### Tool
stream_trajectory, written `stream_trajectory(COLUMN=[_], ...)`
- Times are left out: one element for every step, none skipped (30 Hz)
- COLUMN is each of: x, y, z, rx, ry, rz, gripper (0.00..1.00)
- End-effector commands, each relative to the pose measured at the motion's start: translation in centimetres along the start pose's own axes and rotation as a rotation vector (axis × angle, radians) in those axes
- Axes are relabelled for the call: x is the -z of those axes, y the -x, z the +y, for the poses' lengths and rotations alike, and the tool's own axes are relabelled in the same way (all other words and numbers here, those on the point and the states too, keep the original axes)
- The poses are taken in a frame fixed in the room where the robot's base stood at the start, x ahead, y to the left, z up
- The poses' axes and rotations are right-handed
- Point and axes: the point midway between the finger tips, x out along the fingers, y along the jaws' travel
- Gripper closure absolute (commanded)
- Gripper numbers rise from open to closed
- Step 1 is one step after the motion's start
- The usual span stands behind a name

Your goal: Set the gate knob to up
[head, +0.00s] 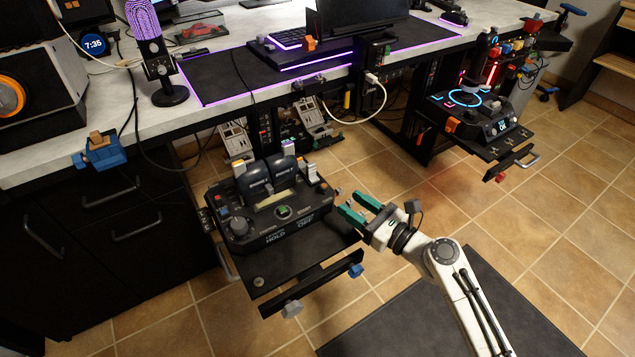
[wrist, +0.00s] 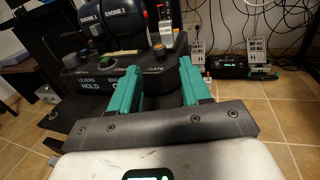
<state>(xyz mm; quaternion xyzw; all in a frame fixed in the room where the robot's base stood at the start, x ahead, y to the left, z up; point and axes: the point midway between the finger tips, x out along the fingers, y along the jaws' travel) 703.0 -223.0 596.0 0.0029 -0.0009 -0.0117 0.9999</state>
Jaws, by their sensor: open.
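The throttle unit (head: 262,225) is a black box with two dark engine levers, standing on a shelf below the desk; it also shows in the wrist view (wrist: 90,85). In the wrist view the gate label shows on its right front, and the small dark gate knob (wrist: 159,50) seems to sit just above it. The knob's setting is too small to read. My gripper (head: 352,206) is open, with green fingers pointing at the right side of the unit. In the wrist view the gripper (wrist: 158,68) has the label between its fingertips, and nothing is held.
A flap lever (wrist: 166,28) stands behind the knob. A joystick unit (head: 475,115) is at the right. The desk (head: 130,95) overhangs behind. Tiled floor is clear right of my gripper.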

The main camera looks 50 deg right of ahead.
Motion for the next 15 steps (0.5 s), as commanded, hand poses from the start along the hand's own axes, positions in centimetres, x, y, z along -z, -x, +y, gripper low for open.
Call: stream_trajectory(x=[-0.1, 0.0, -0.1, -0.1, 0.0, 0.0, -0.1, 0.0, 0.0, 0.0, 0.0, 0.0, 0.1, 0.0, 0.0], y=[-0.9, -1.4, -2.1, -2.7, -3.3, -4.0, -4.6, -5.2, -5.9, -6.4, -6.9, -7.5, -7.8, -8.2, -8.6], z=[0.1, 0.2, 0.2, 0.2, 0.2, 0.2, 0.3, 0.3, 0.3, 0.3, 0.2, 0.3, 0.2, 0.2, 0.2], rx=[-0.004, -0.005, -0.005, -0.005, -0.006, -0.006, -0.006, -0.006, -0.006, -0.006, -0.005, -0.005, -0.005, -0.005, -0.005], ry=[0.0, 0.001, 0.002, 0.001, 0.003, 0.002, 0.002, 0.003, 0.003, 0.003, 0.003, 0.003, 0.004, 0.004, 0.004], rz=[-0.003, -0.003, -0.003, -0.004, -0.004, -0.003, -0.003, -0.004, -0.003, -0.003, -0.003, -0.002, -0.002, -0.002, -0.002], gripper=[0.53, 0.53, 0.53, 0.53, 0.53, 0.53, 0.53, 0.53, 0.53, 0.53, 0.53, 0.53, 0.53, 0.53, 0.53])
